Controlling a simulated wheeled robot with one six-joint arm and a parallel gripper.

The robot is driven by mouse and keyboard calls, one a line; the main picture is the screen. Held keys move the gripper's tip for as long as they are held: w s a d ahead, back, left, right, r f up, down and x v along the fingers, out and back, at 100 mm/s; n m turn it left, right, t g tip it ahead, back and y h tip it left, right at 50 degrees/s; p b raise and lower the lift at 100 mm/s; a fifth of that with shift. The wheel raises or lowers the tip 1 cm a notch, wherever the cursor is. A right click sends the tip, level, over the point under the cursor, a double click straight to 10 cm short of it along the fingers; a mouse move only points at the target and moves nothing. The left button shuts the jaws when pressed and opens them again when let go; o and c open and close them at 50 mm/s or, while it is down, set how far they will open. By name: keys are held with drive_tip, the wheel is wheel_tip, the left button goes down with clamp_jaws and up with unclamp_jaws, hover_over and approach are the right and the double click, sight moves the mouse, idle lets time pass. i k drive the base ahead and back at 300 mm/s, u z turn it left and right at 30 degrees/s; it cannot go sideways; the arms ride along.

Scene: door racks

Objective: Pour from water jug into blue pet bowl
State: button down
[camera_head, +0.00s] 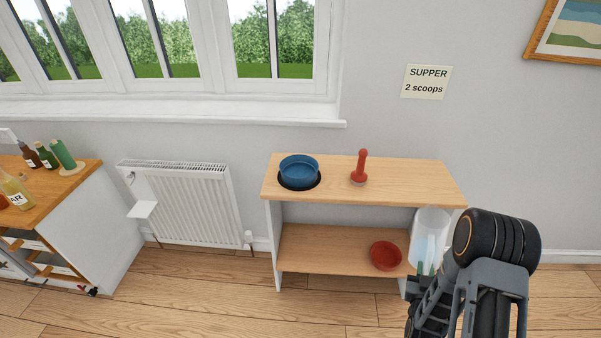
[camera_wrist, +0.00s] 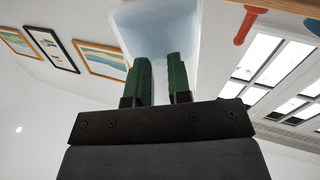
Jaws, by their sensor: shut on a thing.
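The blue pet bowl (camera_head: 299,168) sits upright on a dark round patch at the left end of the wooden shelf top. The water jug (camera_head: 432,228) is a pale, see-through vessel at the right end of the shelf unit, partly hidden by my arm. My gripper (camera_head: 426,268) is shut on the jug, with its green fingers low on it. In the wrist view the jug (camera_wrist: 160,30) fills the space beyond the two green fingers of my gripper (camera_wrist: 160,75). The jug looks roughly upright and is well to the right of the bowl. The water level is not clear.
A red scoop-like tool (camera_head: 361,168) stands on the shelf top (camera_head: 415,177) between bowl and jug. A red bowl (camera_head: 386,255) is on the lower shelf. A radiator (camera_head: 185,202) and a counter with bottles (camera_head: 48,157) are to the left. A "SUPPER 2 scoops" note (camera_head: 427,82) hangs above.

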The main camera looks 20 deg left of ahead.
sight(297, 170)
drive_tip(key=k, duration=1.3)
drive_tip(key=u, duration=0.5)
drive_tip(key=i, duration=0.4)
drive_tip(key=u, duration=1)
drive_tip(key=i, duration=1.05)
drive_tip(key=z, duration=0.05)
